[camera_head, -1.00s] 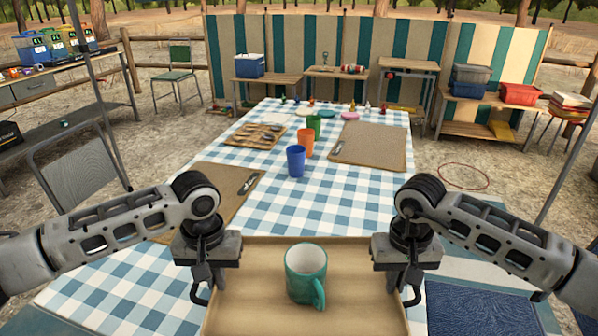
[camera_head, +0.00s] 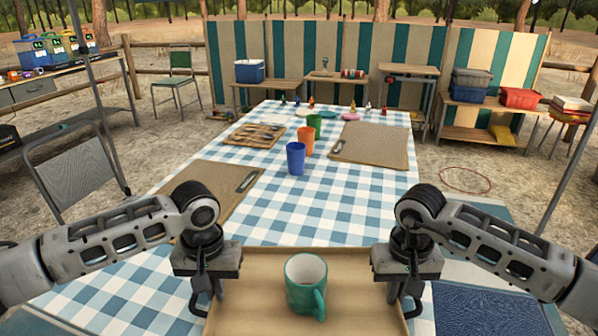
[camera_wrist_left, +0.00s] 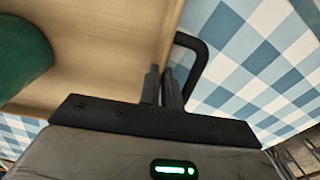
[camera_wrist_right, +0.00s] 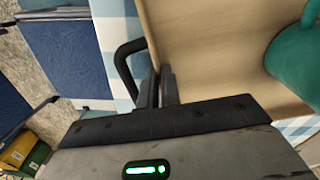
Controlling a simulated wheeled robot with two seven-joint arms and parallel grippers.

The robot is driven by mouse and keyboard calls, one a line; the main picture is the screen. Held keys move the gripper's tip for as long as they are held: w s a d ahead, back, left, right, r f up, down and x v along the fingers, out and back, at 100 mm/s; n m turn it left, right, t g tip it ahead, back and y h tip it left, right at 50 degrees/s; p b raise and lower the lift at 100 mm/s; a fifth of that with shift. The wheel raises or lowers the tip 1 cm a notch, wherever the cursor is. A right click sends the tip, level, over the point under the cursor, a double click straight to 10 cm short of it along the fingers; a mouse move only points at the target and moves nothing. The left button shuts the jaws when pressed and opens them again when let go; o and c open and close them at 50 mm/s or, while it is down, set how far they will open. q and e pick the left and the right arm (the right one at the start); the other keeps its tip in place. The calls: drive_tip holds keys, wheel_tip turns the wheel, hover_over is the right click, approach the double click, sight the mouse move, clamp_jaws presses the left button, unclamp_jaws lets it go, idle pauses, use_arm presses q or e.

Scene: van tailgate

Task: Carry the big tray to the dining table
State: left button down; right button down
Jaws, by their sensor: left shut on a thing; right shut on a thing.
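The big tray (camera_head: 350,275) is pale wood with black side handles. It is at the bottom centre of the head view, over the near end of the dining table (camera_head: 320,212) with its blue-and-white checked cloth. I cannot tell whether it touches the cloth. A teal mug (camera_head: 306,285) stands upright on the tray. My left gripper (camera_head: 207,292) is shut on the tray's left handle, which also shows in the left wrist view (camera_wrist_left: 190,62). My right gripper (camera_head: 405,292) is shut on the right handle, seen in the right wrist view (camera_wrist_right: 128,68). The tray's near edge is out of view.
On the table are blue (camera_head: 296,158), orange (camera_head: 305,140) and green (camera_head: 314,124) cups, a left placemat (camera_head: 207,188), a right placemat (camera_head: 370,145) and a cutlery tray (camera_head: 254,136). Chairs (camera_head: 75,170) flank it. Bare cloth lies ahead of the tray.

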use_arm(q)
drive_tip(key=c, duration=1.6)
unclamp_jaws()
drive_tip(key=shift+a, duration=0.1)
use_arm(e)
drive_tip(key=c, duration=1.6)
unclamp_jaws()
drive_tip(key=shift+d+f, duration=0.1)
use_arm(q)
drive_tip(key=shift+p, duration=0.3)
